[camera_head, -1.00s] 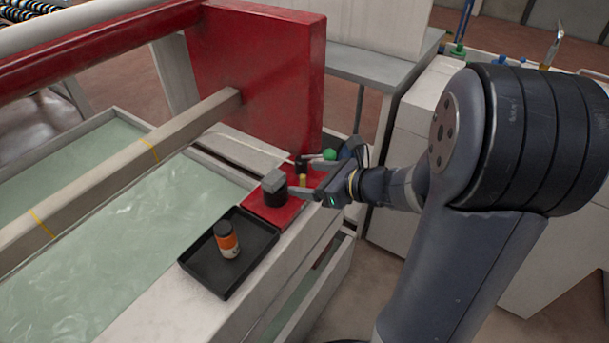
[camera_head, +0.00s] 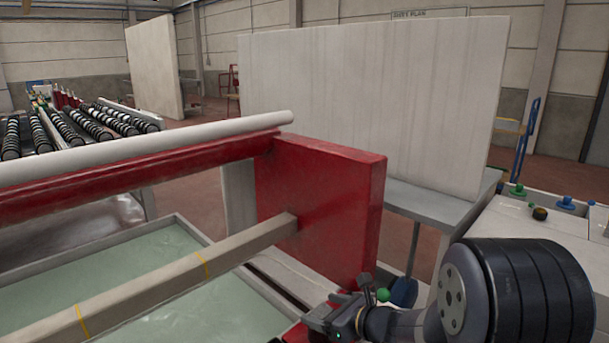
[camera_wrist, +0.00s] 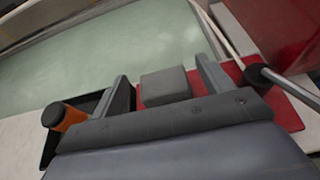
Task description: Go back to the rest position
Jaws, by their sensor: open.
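My gripper (camera_wrist: 161,70) is open, its two grey fingers spread apart in the wrist view. A grey block (camera_wrist: 166,88) on a red plate (camera_wrist: 285,108) shows between the fingers, with gaps at both sides; I cannot tell how far beyond them it is. In the head view my gripper (camera_head: 328,318) is at the bottom edge, below the red end panel (camera_head: 325,210), and its fingertips are hard to make out. An orange bottle with a dark cap (camera_wrist: 68,117) stands in a black tray (camera_wrist: 48,150) left of the gripper, partly hidden by it.
A green-ended lever (camera_head: 383,295) stands close behind the gripper. A pale beam (camera_head: 170,280) crosses the greenish trough (camera_head: 145,258) at left. A grey table (camera_head: 425,205) with a tall pale slab (camera_head: 370,110) is behind. A white cabinet (camera_head: 530,230) is at right.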

